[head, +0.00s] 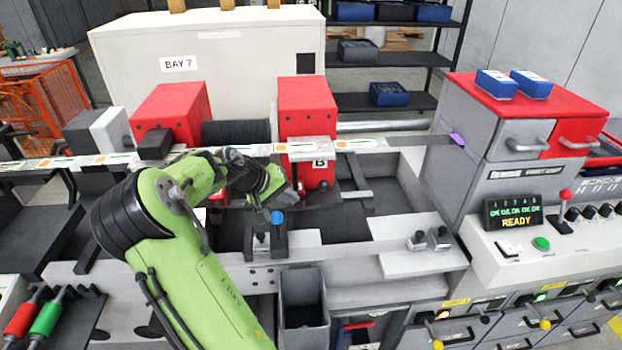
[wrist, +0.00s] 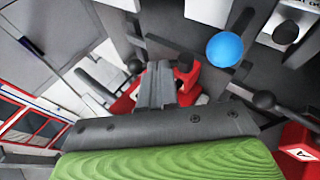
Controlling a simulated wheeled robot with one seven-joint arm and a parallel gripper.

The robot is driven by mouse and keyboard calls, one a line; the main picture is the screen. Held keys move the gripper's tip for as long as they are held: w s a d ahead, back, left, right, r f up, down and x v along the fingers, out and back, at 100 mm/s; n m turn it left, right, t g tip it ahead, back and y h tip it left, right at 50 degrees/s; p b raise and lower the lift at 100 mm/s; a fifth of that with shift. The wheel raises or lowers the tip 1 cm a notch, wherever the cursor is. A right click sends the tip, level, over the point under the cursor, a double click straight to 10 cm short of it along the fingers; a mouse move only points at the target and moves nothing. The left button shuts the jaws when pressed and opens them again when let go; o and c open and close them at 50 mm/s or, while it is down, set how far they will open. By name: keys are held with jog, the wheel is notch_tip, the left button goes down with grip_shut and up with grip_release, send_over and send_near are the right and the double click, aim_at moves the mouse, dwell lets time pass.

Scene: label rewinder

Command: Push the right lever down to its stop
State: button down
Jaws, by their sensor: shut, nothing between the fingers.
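My gripper (wrist: 160,88) is shut and empty in the wrist view, its fingers pointing toward a red part with a black knob (wrist: 184,62). In the head view my arm reaches over the machine's middle, and its end hides part of what lies behind. A lever with a blue ball knob (head: 277,217) stands just below the wrist; the blue knob (wrist: 225,49) is to the right of and beyond the fingertips in the wrist view, apart from them. I cannot tell which one is the right lever.
Red blocks, one marked B (head: 308,105), stand behind my arm, with the label web (head: 350,145) running across. A grey bin (head: 304,300) is below. The control panel (head: 530,255) at right has a red-knobbed lever (head: 565,195) and a READY display (head: 513,212).

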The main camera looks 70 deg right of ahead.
aim_at(320, 185)
jog(key=w+a+r+h, duration=0.1)
jog(key=w+a+r+g+h, duration=0.1)
jog(key=r, duration=0.1)
jog(key=w+a+r+n+g+h, duration=0.1)
jog(key=shift+w+r+p, duration=0.3)
jog(key=shift+p, duration=0.05)
jog(key=shift+d, duration=0.1)
jog(key=shift+s+d+f, duration=0.1)
jog(key=shift+f, duration=0.05)
jog(key=x, duration=1.3)
jog(key=shift+d+p, duration=0.35)
jog(key=shift+d, duration=0.15)
jog(key=shift+s, duration=0.1)
